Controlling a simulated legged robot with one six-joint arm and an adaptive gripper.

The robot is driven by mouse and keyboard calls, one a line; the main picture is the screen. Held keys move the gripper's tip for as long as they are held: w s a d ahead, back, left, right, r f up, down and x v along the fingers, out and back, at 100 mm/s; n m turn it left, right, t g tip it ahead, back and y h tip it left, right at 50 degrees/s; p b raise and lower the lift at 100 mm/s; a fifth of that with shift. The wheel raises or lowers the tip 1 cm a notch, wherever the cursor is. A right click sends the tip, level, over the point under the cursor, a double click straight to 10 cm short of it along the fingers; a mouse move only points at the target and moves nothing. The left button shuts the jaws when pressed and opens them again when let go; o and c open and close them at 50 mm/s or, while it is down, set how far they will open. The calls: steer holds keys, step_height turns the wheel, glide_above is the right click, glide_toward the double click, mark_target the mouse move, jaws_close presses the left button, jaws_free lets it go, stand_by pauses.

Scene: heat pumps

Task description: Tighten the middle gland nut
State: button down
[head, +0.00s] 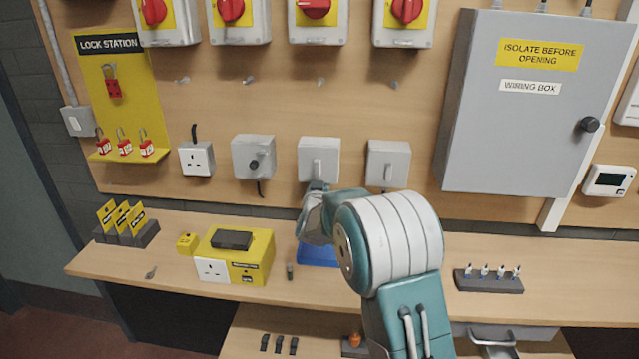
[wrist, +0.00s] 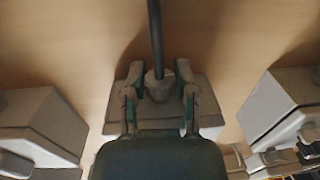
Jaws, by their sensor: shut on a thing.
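The gland nut (wrist: 158,86) is a grey fitting with a dark cable (wrist: 155,35) running from it to the top edge of the wrist view. My gripper (wrist: 160,92) has a finger on each side of the nut and is shut on it. A grey box (wrist: 207,112) lies behind the fingers, partly hidden by my gripper. In the head view my gripper (head: 316,205) is just below a grey switch box (head: 318,150) on the board, and the nut is hidden there. How tight the nut is cannot be told.
Grey boxes flank it at left (head: 253,150) and right (head: 388,155). On the bench below are a blue tray (head: 318,255), a yellow box (head: 258,250) and a dark rack (head: 488,286). A large wiring box (head: 530,120) hangs at right.

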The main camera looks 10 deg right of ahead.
steer(key=shift+r+n+y, duration=0.1)
steer(key=shift+n+y, duration=0.5)
steer(key=shift+y, duration=0.3)
steer(key=shift+c, duration=2)
jaws_free()
steer(key=shift+w, duration=0.1)
steer(key=shift+a, duration=0.1)
steer(key=s+a, duration=0.2)
steer(key=s, duration=0.9)
steer(key=shift+s+f, duration=0.2)
steer(key=shift+s, duration=0.2)
